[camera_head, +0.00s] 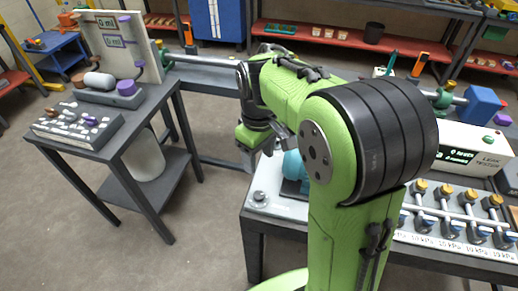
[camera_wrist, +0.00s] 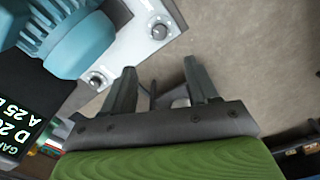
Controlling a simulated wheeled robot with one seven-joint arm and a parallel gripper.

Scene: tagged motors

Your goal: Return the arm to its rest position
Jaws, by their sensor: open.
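My green and black arm fills the middle of the head view. My gripper (camera_head: 256,143) hangs at its far end, partly hidden by the wrist, over the left edge of the workbench. In the wrist view my gripper (camera_wrist: 162,82) shows two dark fingers spread apart with nothing between them. A teal motor (camera_wrist: 85,45) sits on a light plate at the upper left of the wrist view, beside the fingers and apart from them. In the head view the teal motor (camera_head: 293,166) is mostly hidden behind my arm.
A small dark table (camera_head: 150,108) with a panel and parts stands at the left. A bench at the right carries a leak tester (camera_head: 478,150) and a row of valves (camera_head: 455,215). Red shelves (camera_head: 345,42) line the back. Bare floor (camera_head: 215,215) lies between table and bench.

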